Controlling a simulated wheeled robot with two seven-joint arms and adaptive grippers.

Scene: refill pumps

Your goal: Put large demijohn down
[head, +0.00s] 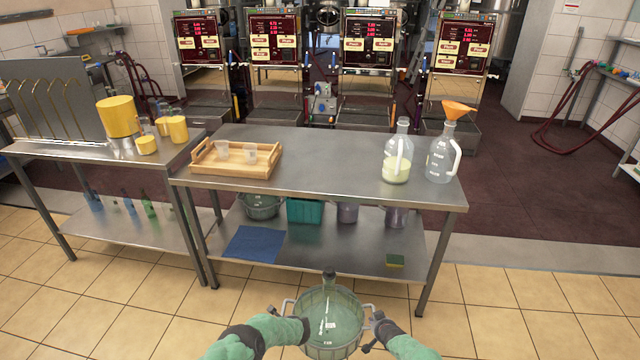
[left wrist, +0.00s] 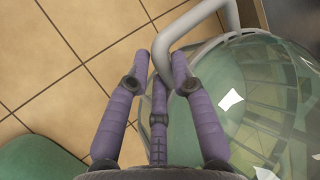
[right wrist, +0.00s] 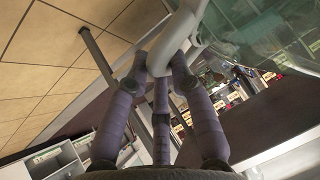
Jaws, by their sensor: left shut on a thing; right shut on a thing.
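The large demijohn (head: 330,312) is a greenish glass vessel with a short dark neck and a side handle at each flank. It is upright, low in front of me at the bottom of the head view. My left gripper (head: 284,312) is shut on its left handle, which shows as a grey bar between the fingers in the left wrist view (left wrist: 170,62). My right gripper (head: 372,318) is shut on its right handle, also seen in the right wrist view (right wrist: 162,62). The demijohn's underside is hidden, so I cannot tell whether it touches the floor.
A steel table (head: 320,150) stands ahead, holding a wooden tray (head: 235,172), a jug with pale liquid (head: 397,165) and a jug with an orange funnel (head: 441,160). Its lower shelf holds a blue cloth (head: 253,243) and containers. Tiled floor (head: 530,310) is clear at right.

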